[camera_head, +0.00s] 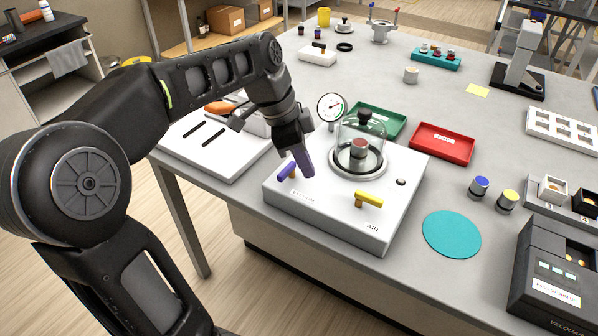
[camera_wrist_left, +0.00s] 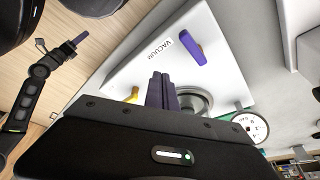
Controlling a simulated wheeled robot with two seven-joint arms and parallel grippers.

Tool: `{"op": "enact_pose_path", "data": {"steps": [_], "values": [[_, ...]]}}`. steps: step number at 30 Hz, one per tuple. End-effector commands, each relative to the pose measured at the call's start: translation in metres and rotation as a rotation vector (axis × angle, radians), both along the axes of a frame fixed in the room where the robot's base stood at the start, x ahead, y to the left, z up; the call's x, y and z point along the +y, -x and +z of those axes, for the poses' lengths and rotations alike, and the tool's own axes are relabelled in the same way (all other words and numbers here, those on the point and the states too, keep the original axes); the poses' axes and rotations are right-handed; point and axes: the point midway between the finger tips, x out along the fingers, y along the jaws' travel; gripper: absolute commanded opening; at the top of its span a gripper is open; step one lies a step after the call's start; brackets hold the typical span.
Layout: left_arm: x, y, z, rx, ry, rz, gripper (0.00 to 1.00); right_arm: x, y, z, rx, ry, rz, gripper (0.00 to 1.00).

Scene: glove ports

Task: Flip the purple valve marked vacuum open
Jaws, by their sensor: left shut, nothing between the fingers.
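The purple valve handle (camera_head: 286,172) is on the top of the white box (camera_head: 330,212), near its left edge. The lettering VACUUM stands by it and reads clearly in the wrist view, where the purple handle (camera_wrist_left: 192,47) lies ahead of my fingers. My left gripper (camera_head: 309,174) points down just right of the handle, its dark purplish fingers shut with nothing between them. The fingers (camera_wrist_left: 160,90) look apart from the handle in the wrist view. My right gripper (camera_wrist_left: 78,40) shows small and far off in the wrist view; its jaws are too small to judge.
A yellow valve handle (camera_head: 369,198) marked AIR sits on the same box. A glass bell jar (camera_head: 360,140) and a gauge (camera_head: 331,107) stand close behind my gripper. Green (camera_head: 375,112) and red (camera_head: 442,138) trays lie beyond. A teal disc (camera_head: 452,234) lies at right.

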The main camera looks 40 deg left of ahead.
Motion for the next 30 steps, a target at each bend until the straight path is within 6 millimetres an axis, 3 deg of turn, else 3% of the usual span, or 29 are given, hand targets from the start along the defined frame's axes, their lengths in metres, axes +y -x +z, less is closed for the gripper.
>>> {"op": "enact_pose_path", "data": {"steps": [7, 10, 30], "values": [[0.016, 0.001, 0.050, -0.003, 0.000, -0.002, 0.00, 0.001, -0.001, -0.001, -0.002, -0.001, 0.001, 0.36], [0.021, 0.002, 0.066, 0.001, 0.002, -0.002, 0.00, 0.001, 0.000, 0.009, -0.002, -0.001, 0.001, 0.36], [0.024, 0.003, 0.073, 0.001, 0.002, -0.003, 0.00, 0.001, 0.000, 0.011, -0.001, -0.001, 0.002, 0.36]]}}
